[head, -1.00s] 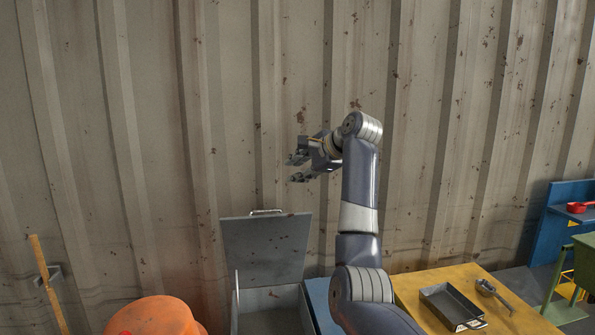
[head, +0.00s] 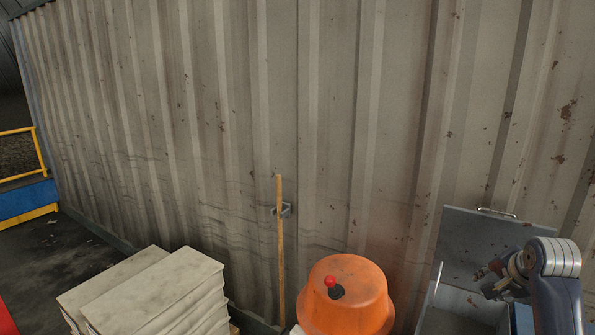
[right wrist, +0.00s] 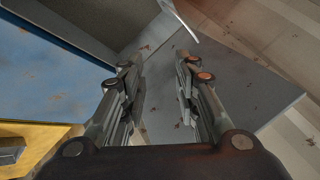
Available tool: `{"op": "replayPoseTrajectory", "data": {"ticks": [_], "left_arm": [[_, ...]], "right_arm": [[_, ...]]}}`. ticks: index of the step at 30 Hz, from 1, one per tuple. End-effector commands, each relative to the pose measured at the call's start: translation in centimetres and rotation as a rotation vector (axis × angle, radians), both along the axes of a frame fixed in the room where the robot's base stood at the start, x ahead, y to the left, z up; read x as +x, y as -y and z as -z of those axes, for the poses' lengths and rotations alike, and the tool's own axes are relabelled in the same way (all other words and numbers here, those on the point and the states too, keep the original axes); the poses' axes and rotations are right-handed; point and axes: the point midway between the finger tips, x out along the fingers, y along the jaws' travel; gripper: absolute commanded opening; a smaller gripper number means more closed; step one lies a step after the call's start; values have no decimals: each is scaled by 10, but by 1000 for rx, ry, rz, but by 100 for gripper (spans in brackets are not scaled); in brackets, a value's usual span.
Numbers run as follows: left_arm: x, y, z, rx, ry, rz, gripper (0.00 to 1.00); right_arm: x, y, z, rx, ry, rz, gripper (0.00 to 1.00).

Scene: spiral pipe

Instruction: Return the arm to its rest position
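My right arm comes in at the lower right of the head view. Its gripper (head: 490,280) is small there, in front of an open grey metal box (head: 450,318) with a raised lid (head: 478,240). In the right wrist view the two fingers of my right gripper (right wrist: 158,75) stand apart with nothing between them. The grey lid (right wrist: 235,85) shows beyond the fingers. My left gripper is in neither view.
An orange dome-shaped thing (head: 346,295) with a red knob stands left of the box. A wooden pole (head: 281,250) leans at the corrugated wall (head: 220,120). Stacked pale sacks (head: 160,292) lie at lower left. A blue surface (right wrist: 45,70) is beside the box.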

Motion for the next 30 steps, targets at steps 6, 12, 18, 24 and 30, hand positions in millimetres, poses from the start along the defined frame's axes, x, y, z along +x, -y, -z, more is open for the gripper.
{"op": "replayPoseTrajectory", "data": {"ticks": [6, 12, 18, 24, 30], "left_arm": [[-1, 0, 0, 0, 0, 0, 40], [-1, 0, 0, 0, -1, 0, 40], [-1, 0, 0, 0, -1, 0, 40], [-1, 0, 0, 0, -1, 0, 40], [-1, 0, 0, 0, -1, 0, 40]], "right_arm": [[-58, -59, 96, -192, -156, -254, 29], [-128, -112, 162, -319, -271, -502, 29], [-210, -164, 206, -400, -357, -752, 29], [-283, -203, 224, -440, -402, -957, 29], [-333, -228, 226, -454, -422, -1090, 29]]}}
